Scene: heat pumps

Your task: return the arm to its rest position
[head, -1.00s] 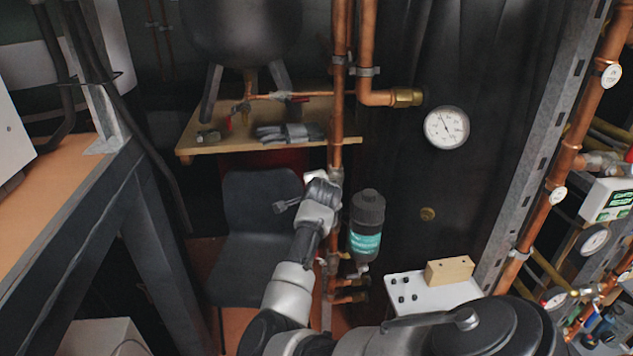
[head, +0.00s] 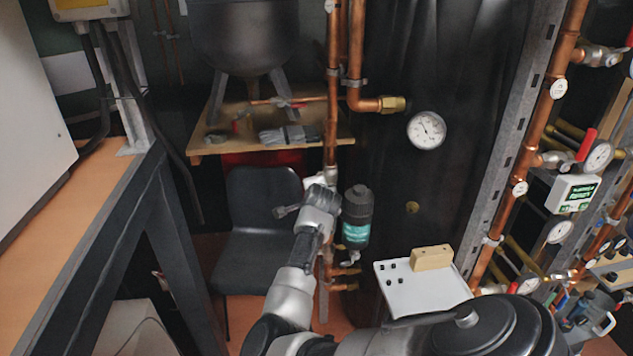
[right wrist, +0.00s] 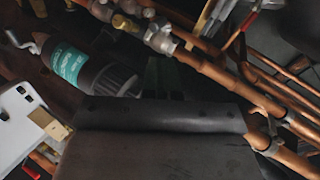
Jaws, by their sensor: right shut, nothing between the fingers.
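My right arm (head: 297,275) reaches up from the bottom middle of the head view, bent, with its wrist (head: 320,200) in front of the vertical copper pipe. The gripper at its far end is small and partly hidden by the wrist, so its fingers are hard to make out there. In the right wrist view the dark gripper (right wrist: 163,80) is shut and holds nothing. A dark bottle with a teal label (head: 357,218) hangs just right of the wrist; it also shows in the right wrist view (right wrist: 85,68). My left gripper is not in view.
Copper pipes (head: 331,130) run behind the wrist. A wooden shelf (head: 215,140) and black chair (head: 262,215) stand behind. A white panel with a wooden block (head: 432,258) lies to the right. A workbench (head: 80,200) stands left; gauges and pipes (head: 560,232) fill the right side.

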